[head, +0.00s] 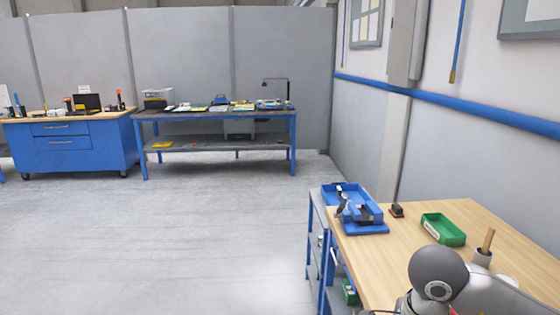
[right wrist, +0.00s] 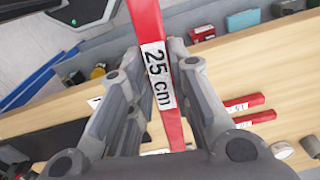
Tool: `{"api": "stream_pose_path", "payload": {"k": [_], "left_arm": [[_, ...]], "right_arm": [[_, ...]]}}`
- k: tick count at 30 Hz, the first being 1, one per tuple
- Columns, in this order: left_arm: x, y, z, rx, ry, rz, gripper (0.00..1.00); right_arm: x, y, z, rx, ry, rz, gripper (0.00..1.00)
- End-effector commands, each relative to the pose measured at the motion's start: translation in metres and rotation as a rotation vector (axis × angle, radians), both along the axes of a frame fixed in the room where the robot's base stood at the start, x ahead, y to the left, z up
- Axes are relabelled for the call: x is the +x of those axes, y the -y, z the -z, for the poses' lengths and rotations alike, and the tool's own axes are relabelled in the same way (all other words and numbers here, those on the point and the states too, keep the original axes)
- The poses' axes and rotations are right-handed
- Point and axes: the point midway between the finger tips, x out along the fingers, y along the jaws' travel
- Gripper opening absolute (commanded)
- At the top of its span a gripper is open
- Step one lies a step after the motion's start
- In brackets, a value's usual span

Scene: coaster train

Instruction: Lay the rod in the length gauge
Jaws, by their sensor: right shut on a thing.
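In the right wrist view, a red rod (right wrist: 148,22) with a white "25 cm" label runs lengthwise between the fingers of my right gripper (right wrist: 157,55). The gripper is shut on the rod and holds it over the wooden bench top; how high above is hard to tell. The rod's far end runs out of the top of the picture. I cannot pick out the length gauge for sure in either view. My right gripper does not show in the head view, and my left gripper is in neither view.
Two more labelled red rods (right wrist: 238,106) lie on the bench at right in the wrist view. In the head view the wooden bench (head: 400,236) carries a blue tray (head: 370,229) with dark parts, a green bin (head: 443,229) and a small dark block (head: 396,210).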

Motion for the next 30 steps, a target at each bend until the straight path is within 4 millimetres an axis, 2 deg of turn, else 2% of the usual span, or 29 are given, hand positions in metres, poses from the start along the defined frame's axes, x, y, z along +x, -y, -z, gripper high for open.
{"api": "stream_pose_path", "payload": {"k": [21, 30], "left_arm": [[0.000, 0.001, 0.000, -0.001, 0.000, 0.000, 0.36], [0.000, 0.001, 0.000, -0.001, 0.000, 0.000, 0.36]], "right_arm": [[-0.025, -0.014, 0.016, -0.006, -0.010, -1.221, 0.00], [-0.032, -0.018, 0.021, -0.003, -0.011, -1.566, 0.00]]}}
